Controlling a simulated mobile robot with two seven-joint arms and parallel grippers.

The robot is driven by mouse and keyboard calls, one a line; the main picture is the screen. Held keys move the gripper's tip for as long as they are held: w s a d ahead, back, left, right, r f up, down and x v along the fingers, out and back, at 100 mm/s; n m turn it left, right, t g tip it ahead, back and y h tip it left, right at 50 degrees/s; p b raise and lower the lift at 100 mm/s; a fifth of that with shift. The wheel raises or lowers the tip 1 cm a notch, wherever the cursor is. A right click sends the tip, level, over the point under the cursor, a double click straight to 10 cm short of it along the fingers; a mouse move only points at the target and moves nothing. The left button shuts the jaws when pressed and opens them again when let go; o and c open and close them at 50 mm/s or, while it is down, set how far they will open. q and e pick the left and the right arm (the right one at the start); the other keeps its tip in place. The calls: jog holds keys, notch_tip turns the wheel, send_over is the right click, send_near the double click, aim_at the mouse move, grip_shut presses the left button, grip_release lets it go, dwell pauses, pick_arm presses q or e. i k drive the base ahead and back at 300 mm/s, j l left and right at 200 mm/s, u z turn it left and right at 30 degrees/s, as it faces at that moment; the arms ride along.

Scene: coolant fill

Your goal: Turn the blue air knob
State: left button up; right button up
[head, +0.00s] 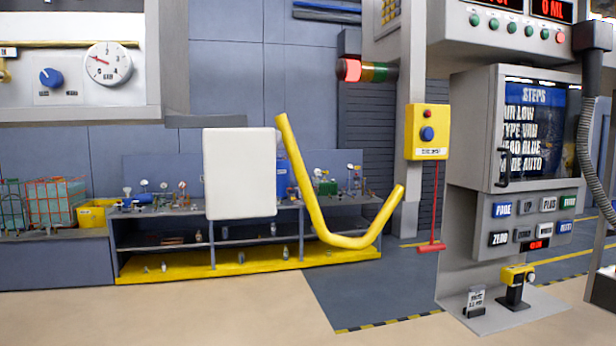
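A blue knob (51,77) sits on a light grey panel (85,112) at the upper left of the head view. Its white pointer mark is tilted toward the upper left. A round white gauge (107,63) with a red needle is to its right on the same panel. The needle points to the upper left of the dial. Neither of my grippers shows in this view, and nothing touches the knob.
A bent yellow tube (301,180) and a white panel (240,172) stand mid-view before a cluttered workbench (150,213). A control machine (470,220) with screen and buttons stands at the right. A yellow button box (428,146) hangs beside it. Bare floor (160,315) lies in front.

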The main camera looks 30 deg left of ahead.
aim_at(49, 77)
jog(key=u, duration=1.4)
jog(key=i+j+z, duration=0.1)
jog(key=j, duration=0.45)
jog(key=i+j+z, duration=0.1)
jog(key=j, duration=0.5)
jog(key=i+j+z, duration=0.1)
jog(key=j, duration=0.45)
jog(key=i+j+z, duration=0.1)
jog(key=j, duration=0.5)
